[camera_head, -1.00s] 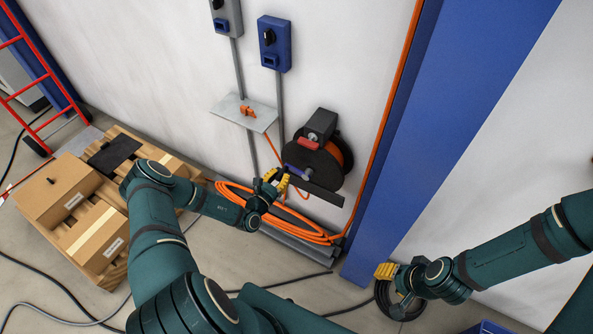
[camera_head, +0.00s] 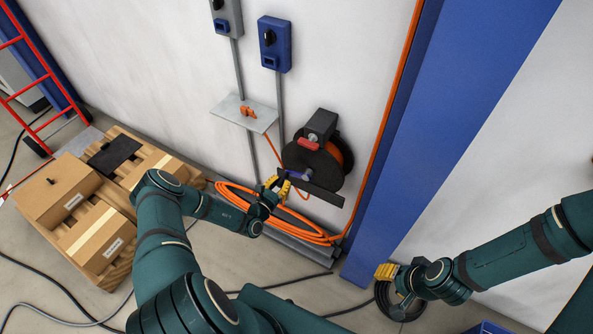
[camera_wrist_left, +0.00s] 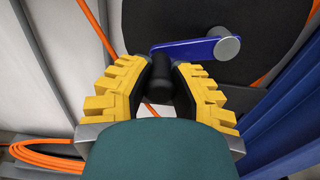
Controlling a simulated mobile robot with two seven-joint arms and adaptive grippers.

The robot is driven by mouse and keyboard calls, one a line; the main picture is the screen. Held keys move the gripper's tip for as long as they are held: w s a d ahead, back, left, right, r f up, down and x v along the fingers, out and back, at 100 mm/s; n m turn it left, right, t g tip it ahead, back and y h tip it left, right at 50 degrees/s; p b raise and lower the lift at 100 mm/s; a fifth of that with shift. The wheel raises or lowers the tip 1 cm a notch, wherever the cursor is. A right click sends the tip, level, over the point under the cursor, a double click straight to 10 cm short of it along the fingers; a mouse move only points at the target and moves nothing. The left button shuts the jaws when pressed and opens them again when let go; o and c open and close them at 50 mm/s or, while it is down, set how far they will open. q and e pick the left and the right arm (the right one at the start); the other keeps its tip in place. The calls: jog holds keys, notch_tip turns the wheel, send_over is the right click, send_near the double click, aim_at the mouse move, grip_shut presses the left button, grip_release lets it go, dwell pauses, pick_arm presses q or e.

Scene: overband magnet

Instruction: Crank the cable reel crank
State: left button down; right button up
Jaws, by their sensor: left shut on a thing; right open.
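The cable reel (camera_head: 322,160) is a black drum with orange cable, mounted on the wall. Its crank has a blue arm (camera_wrist_left: 188,47) running from a grey hub (camera_wrist_left: 222,44) to a black handle (camera_wrist_left: 160,78). In the left wrist view the handle sits between the yellow fingers of my left gripper (camera_wrist_left: 160,88), which is shut on it. In the head view my left gripper (camera_head: 277,184) is at the lower left of the reel. My right gripper (camera_head: 387,271) is empty, low beside the blue column, its fingers seen from the side.
Coiled orange cable (camera_head: 237,187) lies below the reel. A small shelf (camera_head: 228,112) and a blue switch box (camera_head: 275,45) are on the wall. A blue column (camera_head: 440,110) stands right of the reel. Cardboard boxes (camera_head: 62,190) lie on a pallet at left.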

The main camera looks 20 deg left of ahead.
pick_arm(q)
jog(key=shift+d+f, duration=0.5)
jog(key=shift+f, duration=0.3)
jog(key=shift+d+f, duration=0.85)
jog(key=shift+f, duration=0.05)
jog(key=shift+s+d+f, duration=0.1)
jog(key=shift+d+f, duration=0.2)
jog(key=shift+d, duration=0.25)
jog(key=shift+d+f, duration=0.3)
jog(key=shift+d, duration=0.25)
